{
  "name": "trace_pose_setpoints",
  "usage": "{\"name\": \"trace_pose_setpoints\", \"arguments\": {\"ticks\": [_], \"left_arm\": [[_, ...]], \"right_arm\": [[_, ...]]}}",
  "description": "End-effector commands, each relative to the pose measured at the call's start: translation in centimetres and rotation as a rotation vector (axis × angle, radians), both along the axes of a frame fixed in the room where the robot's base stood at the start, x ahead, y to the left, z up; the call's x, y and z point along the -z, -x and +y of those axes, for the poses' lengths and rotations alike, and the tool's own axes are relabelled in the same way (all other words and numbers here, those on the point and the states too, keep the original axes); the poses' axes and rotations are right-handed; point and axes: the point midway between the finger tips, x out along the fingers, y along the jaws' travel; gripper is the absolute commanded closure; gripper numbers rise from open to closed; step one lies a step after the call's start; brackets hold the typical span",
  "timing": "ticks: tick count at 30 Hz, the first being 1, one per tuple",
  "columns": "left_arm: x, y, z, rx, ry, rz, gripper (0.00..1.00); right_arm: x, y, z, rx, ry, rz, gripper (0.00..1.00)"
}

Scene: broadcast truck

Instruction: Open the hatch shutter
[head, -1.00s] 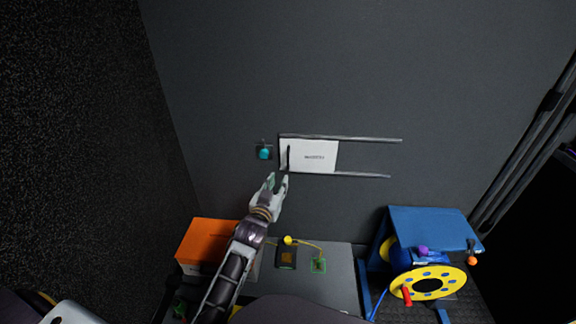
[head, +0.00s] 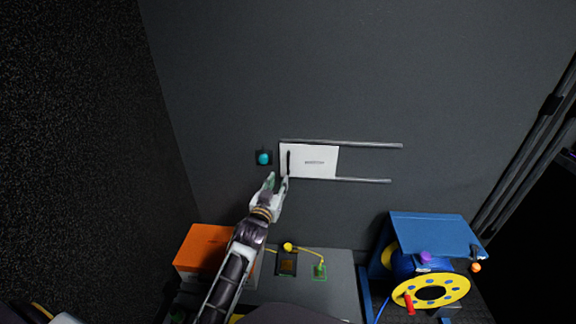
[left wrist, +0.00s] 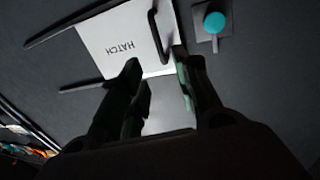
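The hatch shutter (head: 316,162) is a white panel on the dark wall, at the left end of two horizontal rails. Its black upright handle (head: 289,162) is near its left edge. In the left wrist view the panel (left wrist: 115,45) reads HATCH, and the handle (left wrist: 158,36) stands just beyond the fingers. My left gripper (head: 277,181) is open, with its fingertips just below the handle; it also shows in the left wrist view (left wrist: 160,72). Nothing is between its fingers. My right gripper is not in view.
A teal knob (head: 264,158) on a dark plate is on the wall left of the shutter. The rails (head: 365,180) run free to the right. Below are an orange box (head: 203,245), a grey worktop (head: 336,290) and a blue-and-yellow cable reel (head: 430,291).

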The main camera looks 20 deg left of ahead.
Motion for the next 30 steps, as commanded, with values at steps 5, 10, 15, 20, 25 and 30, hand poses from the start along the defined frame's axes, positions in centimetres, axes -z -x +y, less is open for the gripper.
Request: {"name": "trace_pose_setpoints", "arguments": {"ticks": [5, 10, 15, 20, 25, 30], "left_arm": [[0.0, -1.4, 0.1, 0.0, -0.001, -0.002, 0.68], [0.0, -2.7, 0.2, 0.0, 0.0, -0.002, 0.68], [0.0, -3.9, 0.2, 0.0, 0.0, -0.001, 0.68], [0.1, -5.1, 0.3, 0.0, 0.0, -0.001, 0.68], [0.0, -6.4, 0.4, 0.0, 0.0, -0.002, 0.68], [0.0, -7.7, 0.4, 0.0, -0.001, -0.002, 0.68]], "right_arm": [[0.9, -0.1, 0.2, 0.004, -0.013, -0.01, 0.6], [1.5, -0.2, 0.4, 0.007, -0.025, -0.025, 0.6], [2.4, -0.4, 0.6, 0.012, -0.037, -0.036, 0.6], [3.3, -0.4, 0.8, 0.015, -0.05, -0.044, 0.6], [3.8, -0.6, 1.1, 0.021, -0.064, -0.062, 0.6], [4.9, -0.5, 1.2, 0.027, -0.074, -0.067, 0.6]]}}
